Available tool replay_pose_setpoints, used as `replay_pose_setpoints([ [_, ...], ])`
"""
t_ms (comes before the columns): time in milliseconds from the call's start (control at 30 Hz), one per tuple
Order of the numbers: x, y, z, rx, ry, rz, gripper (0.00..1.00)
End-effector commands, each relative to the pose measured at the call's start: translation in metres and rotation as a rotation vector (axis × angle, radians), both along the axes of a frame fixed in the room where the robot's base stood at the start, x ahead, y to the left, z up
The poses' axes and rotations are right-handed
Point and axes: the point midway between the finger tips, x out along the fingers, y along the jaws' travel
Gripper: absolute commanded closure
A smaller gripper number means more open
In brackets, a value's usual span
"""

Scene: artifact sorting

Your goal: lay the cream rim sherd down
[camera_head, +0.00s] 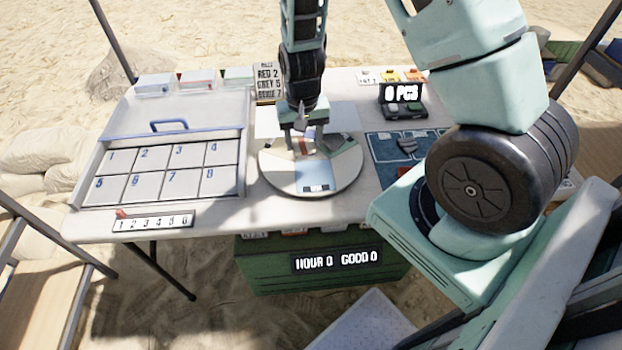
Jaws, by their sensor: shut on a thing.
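My gripper (306,143) points down over the far half of a round turntable-like disc (275,178) in the middle of the table. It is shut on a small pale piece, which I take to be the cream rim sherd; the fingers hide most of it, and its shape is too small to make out. I cannot tell whether the piece touches the disc. The disc has a pale blue strip, a reddish patch and a grey-green patch on it.
A tray with numbered cells (165,172) and a blue-handled lid (170,125) stands at left. A number strip (153,220) lies at the front edge. At right are a dark blue mat (385,150) with a grey piece (407,146) and a scale display (401,92). A green crate (320,279) stands below.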

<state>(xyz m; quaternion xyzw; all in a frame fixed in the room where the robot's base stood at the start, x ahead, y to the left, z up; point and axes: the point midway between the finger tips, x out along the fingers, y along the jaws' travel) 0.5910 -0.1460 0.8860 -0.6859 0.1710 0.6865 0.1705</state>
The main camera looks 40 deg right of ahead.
Motion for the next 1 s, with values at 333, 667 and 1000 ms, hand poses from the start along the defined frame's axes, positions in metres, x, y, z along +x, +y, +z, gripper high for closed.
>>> replay_pose_setpoints([
  [333,-0.021,-0.018,0.006,0.001,-0.003,-0.796,0.67],
  [667,-0.025,-0.020,-0.033,-0.001,0.005,-0.896,0.67],
  [1000,-0.024,-0.020,-0.066,-0.001,0.002,-0.892,0.67],
])
